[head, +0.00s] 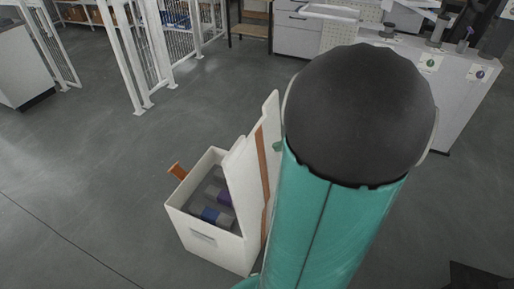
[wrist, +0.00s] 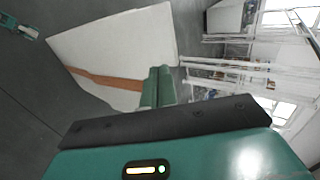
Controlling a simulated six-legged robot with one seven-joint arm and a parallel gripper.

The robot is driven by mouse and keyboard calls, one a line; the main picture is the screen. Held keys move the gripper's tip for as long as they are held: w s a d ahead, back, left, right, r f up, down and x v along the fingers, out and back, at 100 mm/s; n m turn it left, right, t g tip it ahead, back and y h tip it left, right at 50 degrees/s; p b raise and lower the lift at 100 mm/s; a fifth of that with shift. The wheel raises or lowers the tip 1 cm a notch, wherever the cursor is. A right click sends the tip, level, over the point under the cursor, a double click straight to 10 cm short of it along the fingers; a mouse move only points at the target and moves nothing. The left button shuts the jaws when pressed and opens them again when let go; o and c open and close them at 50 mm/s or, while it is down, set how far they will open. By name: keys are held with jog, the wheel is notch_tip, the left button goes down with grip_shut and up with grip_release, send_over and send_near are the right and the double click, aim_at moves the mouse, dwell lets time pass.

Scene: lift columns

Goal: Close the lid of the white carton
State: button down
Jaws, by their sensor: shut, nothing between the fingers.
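The white carton (head: 212,242) stands on the floor in the head view, with its top open and several blocks inside, blue, purple and grey. Its lid (head: 243,172) stands up from the right side, with a brown strip on its outer face. In the wrist view the lid (wrist: 130,45) shows as a broad white panel with the brown strip across it. My gripper (wrist: 159,72) is shut and empty, its green fingertips in front of the lid panel. I cannot tell if they touch it. In the head view my arm hides most of the gripper.
White fence panels (head: 150,50) stand behind on the left. A grey cabinet (head: 455,95) stands at the back right. The floor left of the carton is clear.

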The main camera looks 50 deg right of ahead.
send_near(236, 150)
notch_tip(236, 150, down, 4)
jog(key=w, duration=0.2)
jog(key=w+a, duration=0.1)
jog(key=w, duration=0.1)
jog(key=shift+w+a, duration=0.2)
jog(key=shift+a, duration=0.1)
jog(key=shift+w, duration=0.25)
jog(key=shift+w, duration=0.15)
